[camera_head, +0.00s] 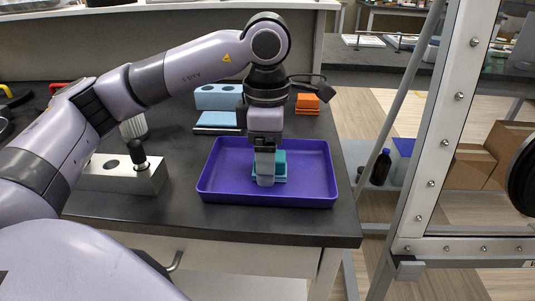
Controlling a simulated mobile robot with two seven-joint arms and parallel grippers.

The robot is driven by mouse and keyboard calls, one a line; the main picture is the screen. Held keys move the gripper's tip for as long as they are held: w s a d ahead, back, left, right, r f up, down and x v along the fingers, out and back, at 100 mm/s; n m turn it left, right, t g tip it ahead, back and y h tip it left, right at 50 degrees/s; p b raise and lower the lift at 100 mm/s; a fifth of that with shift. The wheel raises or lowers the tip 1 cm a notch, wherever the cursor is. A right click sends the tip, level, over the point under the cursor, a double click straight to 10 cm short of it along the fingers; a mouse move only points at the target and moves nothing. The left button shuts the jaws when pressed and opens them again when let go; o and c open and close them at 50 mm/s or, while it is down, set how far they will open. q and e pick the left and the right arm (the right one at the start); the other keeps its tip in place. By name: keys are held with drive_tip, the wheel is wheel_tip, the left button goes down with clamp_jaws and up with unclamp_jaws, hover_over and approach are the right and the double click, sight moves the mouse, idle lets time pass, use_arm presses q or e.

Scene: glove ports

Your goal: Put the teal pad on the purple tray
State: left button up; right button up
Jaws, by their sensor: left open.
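The purple tray (312,172) lies on the dark bench near its front right part. The teal pad (281,166) is inside the tray, on its floor as far as I can see, and partly hidden behind my gripper. My left gripper (265,178) points straight down over the tray, right at the pad. Its jaws are open, and the fingers cover the left part of the pad. Whether the fingers touch the pad is hidden. My right gripper does not show.
A metal block with holes (124,172) stands left of the tray. A light blue block (218,97) and orange pads (308,103) lie behind it. A metal-framed clear panel (440,150) rises on the right. Bare bench lies around the tray's front.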

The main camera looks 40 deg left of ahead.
use_arm(q)
wheel_tip(320, 180, up, 2)
drive_tip(key=shift+r, duration=0.2)
wheel_tip(320, 180, up, 5)
drive_tip(key=shift+f+p, duration=0.1)
drive_tip(key=shift+p, duration=0.45)
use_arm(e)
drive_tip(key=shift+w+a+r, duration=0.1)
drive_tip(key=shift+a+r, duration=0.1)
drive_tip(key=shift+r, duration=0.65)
